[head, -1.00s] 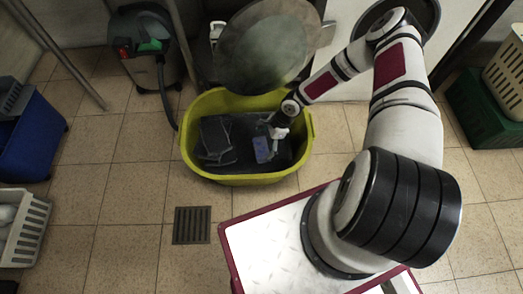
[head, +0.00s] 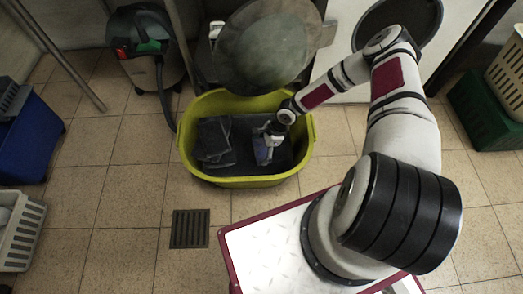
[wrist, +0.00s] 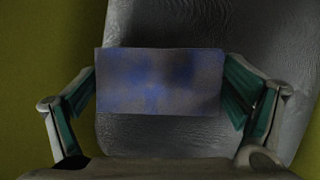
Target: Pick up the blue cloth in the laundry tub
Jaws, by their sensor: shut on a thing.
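The laundry tub (head: 187,150) is yellow-green and stands on the tiled floor, with dark grey cloth inside. The blue cloth (head: 261,152) is in its right half, partly hidden by my gripper (head: 266,150), which reaches down into the tub. In the wrist view the blue cloth (wrist: 160,82) is a flat, mottled blue-grey rectangle. It spans the space between the two green-padded fingers of my gripper (wrist: 160,95), which are shut on it. A dark grey cloth (wrist: 150,135) lies below it. Whether the blue cloth still touches what is under it cannot be told.
A folded dark cloth (head: 215,142) lies in the tub's left half. A round grey disc (head: 268,45) overhangs the tub's back edge. A vacuum cleaner (head: 146,45) stands behind left. A floor drain (head: 190,228) and open tiles lie in front.

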